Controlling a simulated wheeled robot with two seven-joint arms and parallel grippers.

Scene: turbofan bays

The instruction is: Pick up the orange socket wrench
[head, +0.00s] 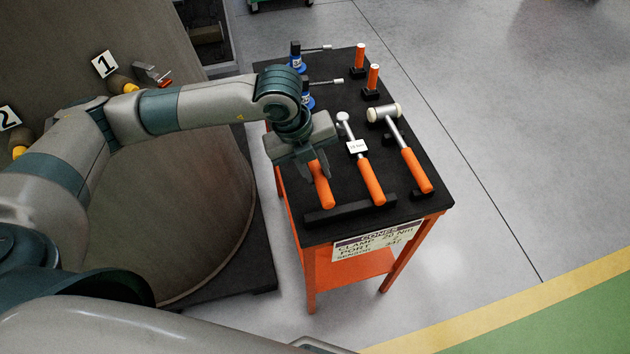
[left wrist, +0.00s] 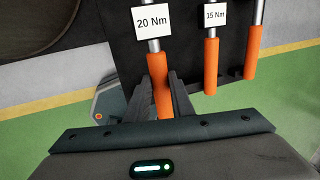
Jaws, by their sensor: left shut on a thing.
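An orange-handled socket wrench (head: 325,193) lies on the black-topped cart, leftmost of three orange-handled tools. In the left wrist view this wrench (left wrist: 157,68) carries a white "20 Nm" tag. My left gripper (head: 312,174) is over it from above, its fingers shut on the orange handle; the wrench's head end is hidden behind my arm. A second wrench (head: 366,178), tagged "15 Nm", lies to its right, and its handle also shows in the left wrist view (left wrist: 211,66). My right gripper is not in view.
A mallet (head: 415,168) with a white head lies right of the wrenches. Blue-bodied tools (head: 306,98) and upright orange-handled tools (head: 373,76) stand toward the back. A black bar (head: 350,211) runs along the cart's front. A large curved housing (head: 190,180) is at left.

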